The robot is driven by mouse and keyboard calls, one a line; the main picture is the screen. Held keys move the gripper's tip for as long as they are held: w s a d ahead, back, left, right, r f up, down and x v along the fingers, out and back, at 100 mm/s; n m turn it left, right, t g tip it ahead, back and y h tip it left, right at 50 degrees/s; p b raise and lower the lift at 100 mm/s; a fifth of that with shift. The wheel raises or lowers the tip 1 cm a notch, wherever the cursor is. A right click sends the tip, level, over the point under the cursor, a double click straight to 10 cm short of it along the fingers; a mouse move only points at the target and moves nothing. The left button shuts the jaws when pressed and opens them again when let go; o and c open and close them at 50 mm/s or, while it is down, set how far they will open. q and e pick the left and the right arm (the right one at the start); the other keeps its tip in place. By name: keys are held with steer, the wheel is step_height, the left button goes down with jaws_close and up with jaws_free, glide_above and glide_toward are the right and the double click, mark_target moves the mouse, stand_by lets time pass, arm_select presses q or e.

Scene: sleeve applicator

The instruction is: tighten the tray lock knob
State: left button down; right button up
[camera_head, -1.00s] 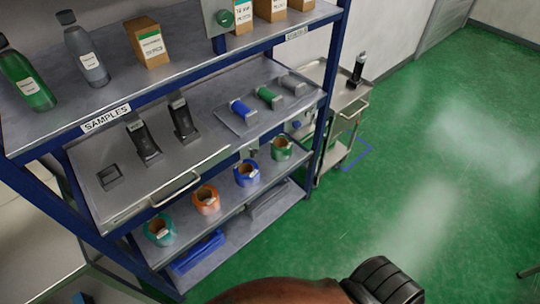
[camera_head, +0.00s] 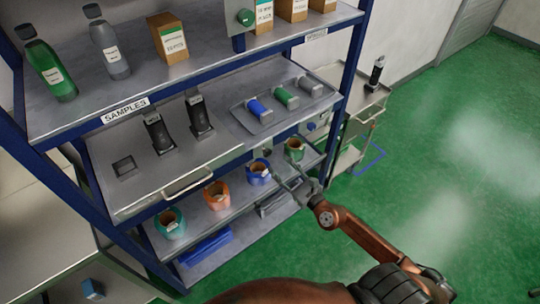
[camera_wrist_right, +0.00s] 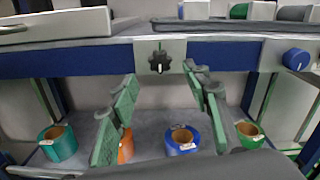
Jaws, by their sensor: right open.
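A dark star-shaped knob (camera_wrist_right: 160,61) sits on a light plate on the shelf's front edge in the right wrist view. It shows small in the head view (camera_head: 267,151). My right gripper (camera_wrist_right: 162,78) is open and empty, its two green-padded fingers pointing at the shelf front, with the knob ahead of the gap between their tips. I cannot tell the remaining distance. In the head view my right gripper (camera_head: 288,178) is before the lower tape shelf. A steel tray with a handle (camera_head: 188,184) is left of the knob. My left gripper is out of view.
A blue round knob (camera_wrist_right: 296,59) is right of the star knob. Below, tape rolls in teal (camera_head: 170,223), orange (camera_head: 216,195), blue (camera_head: 259,171) and green (camera_head: 294,149) stand on the lower shelf. A steel cart (camera_head: 358,112) stands behind the rack. Green floor at right is open.

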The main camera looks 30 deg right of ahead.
mark_target(268, 154)
steer(key=w, duration=0.7)
steer(key=shift+a+p, duration=0.3)
steer(key=shift+p, duration=0.1)
steer(key=shift+c, duration=0.3)
steer(key=c, duration=1.1)
